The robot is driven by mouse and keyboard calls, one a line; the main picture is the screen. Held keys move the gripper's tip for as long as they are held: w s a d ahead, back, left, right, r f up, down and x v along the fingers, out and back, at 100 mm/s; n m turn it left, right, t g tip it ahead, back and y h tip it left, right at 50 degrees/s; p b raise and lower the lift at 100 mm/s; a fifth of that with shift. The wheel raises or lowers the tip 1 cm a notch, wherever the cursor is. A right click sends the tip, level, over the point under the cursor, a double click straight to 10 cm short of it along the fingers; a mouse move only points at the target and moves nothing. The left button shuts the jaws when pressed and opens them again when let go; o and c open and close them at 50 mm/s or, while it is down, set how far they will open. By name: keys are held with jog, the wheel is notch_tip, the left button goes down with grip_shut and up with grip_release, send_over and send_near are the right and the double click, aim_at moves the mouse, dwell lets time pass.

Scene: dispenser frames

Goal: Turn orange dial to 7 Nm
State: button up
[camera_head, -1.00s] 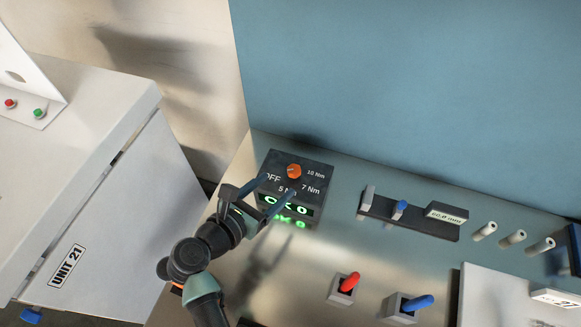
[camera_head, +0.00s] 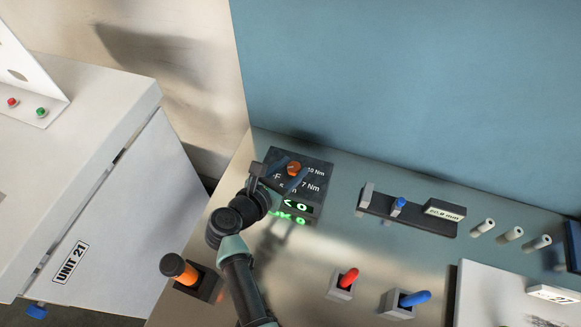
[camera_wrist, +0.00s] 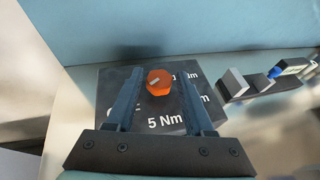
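The orange dial (camera_head: 294,168) sits on top of a dark box (camera_head: 318,190) with white labels; "7 Nm" and "10 Nm" are readable in the head view. Green lit characters show on the box's front, partly hidden by my arm. My gripper (camera_head: 285,176) is over the box, its fingers spread. In the wrist view the dial (camera_wrist: 159,82) lies between the two open fingers (camera_wrist: 158,90), apart from both. Its pale pointer mark slants toward the upper right, roughly toward the "10 Nm" label. "5 Nm" is readable between the fingers; the fingers partly cover other labels.
On the bench to the right are a black fixture with a blue knob (camera_head: 399,204), a red lever (camera_head: 348,278), a blue lever (camera_head: 414,298) and several pale pegs (camera_head: 510,234). A blue wall rises behind.

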grip_shut()
